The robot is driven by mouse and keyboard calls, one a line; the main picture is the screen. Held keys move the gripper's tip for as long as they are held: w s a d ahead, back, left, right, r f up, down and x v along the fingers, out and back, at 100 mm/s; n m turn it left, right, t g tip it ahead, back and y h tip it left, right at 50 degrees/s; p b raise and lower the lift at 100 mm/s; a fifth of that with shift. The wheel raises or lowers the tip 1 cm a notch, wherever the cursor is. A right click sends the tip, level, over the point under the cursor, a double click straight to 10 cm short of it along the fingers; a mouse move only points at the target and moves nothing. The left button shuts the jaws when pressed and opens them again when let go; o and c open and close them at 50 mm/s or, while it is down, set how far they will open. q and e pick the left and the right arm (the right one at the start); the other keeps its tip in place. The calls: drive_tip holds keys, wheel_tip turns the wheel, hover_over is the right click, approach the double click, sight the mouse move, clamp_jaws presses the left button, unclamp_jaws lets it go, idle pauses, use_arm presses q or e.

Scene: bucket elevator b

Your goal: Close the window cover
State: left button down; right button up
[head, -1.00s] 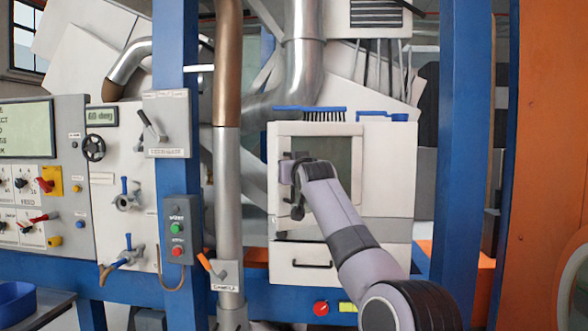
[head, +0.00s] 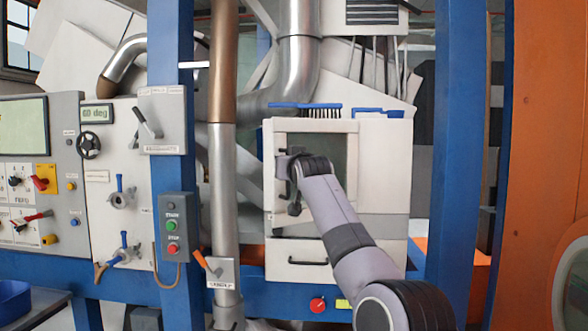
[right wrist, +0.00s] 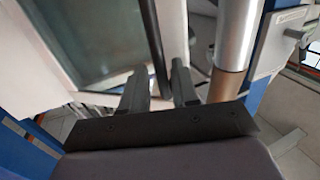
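The window cover (head: 345,150) is a pale frame with a dark glass pane on the front of the white cabinet. It looks close to flush with the cabinet, but I cannot tell whether a gap is left. In the right wrist view its glass (right wrist: 95,35) fills the upper left. My right gripper (head: 288,168) is at the cover's left side. In the right wrist view its two fingers (right wrist: 160,80) stand apart with a dark upright bar (right wrist: 150,30), seemingly the cover's handle, between them. Firm contact is not clear. My left gripper is out of view.
A metal pipe (head: 222,165) stands left of the cabinet, and a blue post (head: 440,150) stands right. A blue-handled brush (head: 305,107) lies on the cabinet top. A drawer (head: 308,262) is below the cover. Control panels (head: 120,180) are at left.

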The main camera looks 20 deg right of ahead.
drive_tip(key=s+a+b, duration=0.1)
drive_tip(key=s+b, duration=0.3)
drive_tip(key=s, duration=0.2)
drive_tip(key=shift+s+b, duration=0.3)
drive_tip(key=shift+b, duration=0.1)
